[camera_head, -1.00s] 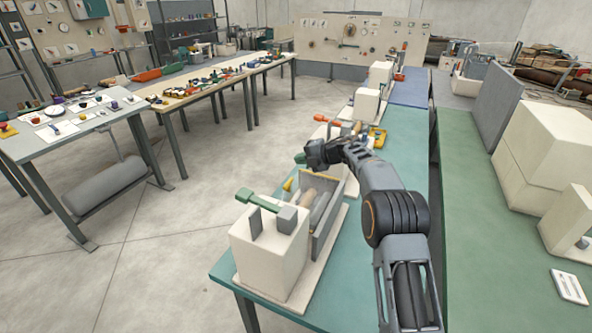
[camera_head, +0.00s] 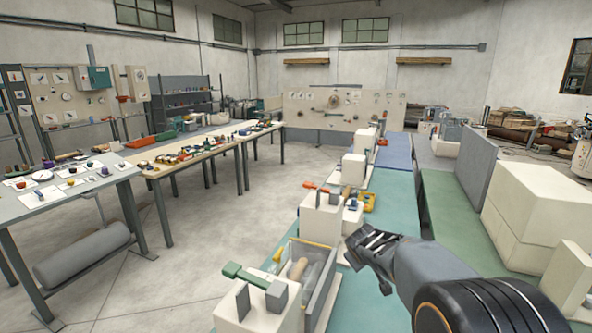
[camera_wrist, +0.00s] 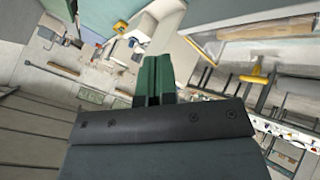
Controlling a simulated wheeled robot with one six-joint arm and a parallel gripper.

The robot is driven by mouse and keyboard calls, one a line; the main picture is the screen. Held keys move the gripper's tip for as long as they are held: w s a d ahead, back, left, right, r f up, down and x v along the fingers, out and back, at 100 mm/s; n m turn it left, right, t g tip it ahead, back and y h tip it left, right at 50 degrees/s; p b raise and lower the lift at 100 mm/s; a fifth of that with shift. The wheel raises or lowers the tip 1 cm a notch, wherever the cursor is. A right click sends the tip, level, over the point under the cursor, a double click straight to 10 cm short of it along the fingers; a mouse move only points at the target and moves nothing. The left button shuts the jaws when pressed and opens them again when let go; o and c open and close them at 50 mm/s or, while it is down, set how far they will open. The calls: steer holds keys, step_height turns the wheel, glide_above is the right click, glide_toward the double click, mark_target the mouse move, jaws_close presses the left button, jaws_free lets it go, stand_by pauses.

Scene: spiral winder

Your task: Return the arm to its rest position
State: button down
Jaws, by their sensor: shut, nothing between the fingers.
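My gripper (camera_head: 366,248) is over the teal bench (camera_head: 395,195) in the head view, at the right of the grey open box, clear of the things on the bench. In the wrist view its two green fingers (camera_wrist: 153,78) are together with nothing between them. My arm comes in from the lower right of the head view and is bent, with the forearm raised close to the camera.
A cream block with a green-handled clamp (camera_head: 255,300) and a grey box (camera_head: 318,275) with rollers stand at the bench's near end. Cream blocks (camera_head: 320,222) line its left edge. A green bench (camera_head: 455,205) with large cream blocks (camera_head: 535,225) is at right. Open floor (camera_head: 215,220) is left.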

steer(key=s+a+r+m+g+y, duration=0.1)
steer(key=s+m, duration=0.2)
steer(key=s, duration=1.1)
steer(key=s+a+r+m+g+y, duration=0.1)
steer(key=s+m+g, duration=0.1)
steer(key=s, duration=1.2)
steer(key=shift+s+a+r+m+y, duration=0.25)
steer(key=shift+a+m+y, duration=0.15)
steer(key=shift+m, duration=0.1)
